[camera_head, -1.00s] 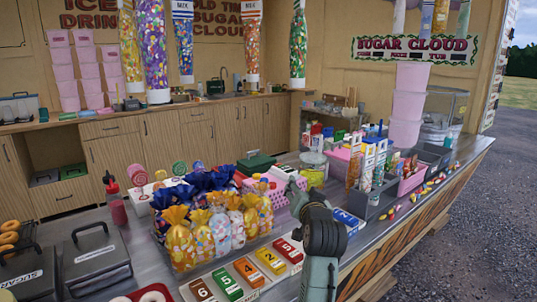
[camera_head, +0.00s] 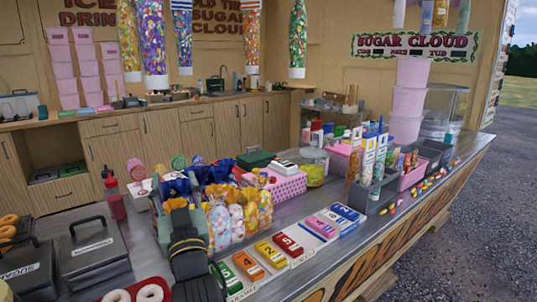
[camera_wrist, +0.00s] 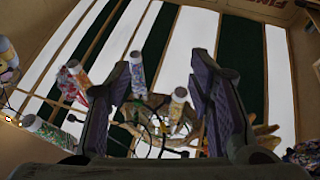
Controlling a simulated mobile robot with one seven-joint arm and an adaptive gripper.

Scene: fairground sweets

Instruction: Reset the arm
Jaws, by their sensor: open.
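My gripper (camera_wrist: 165,75) is open in the wrist view, with its two dark fingers well apart and nothing held between them. It faces up toward a striped white and dark green ceiling. In the head view my arm (camera_head: 190,262) stands folded at the lower left, over the counter and in front of the sweet bags. Its fingers are hard to make out there.
Bagged sweets (camera_head: 236,218) stand close behind my arm, partly hidden by it. A row of numbered boxes (camera_head: 270,254) lies to its right. A black-handled sugar container (camera_head: 95,252) is to its left. Sweet-filled tubes (camera_head: 150,40) hang above the counter (camera_head: 345,255).

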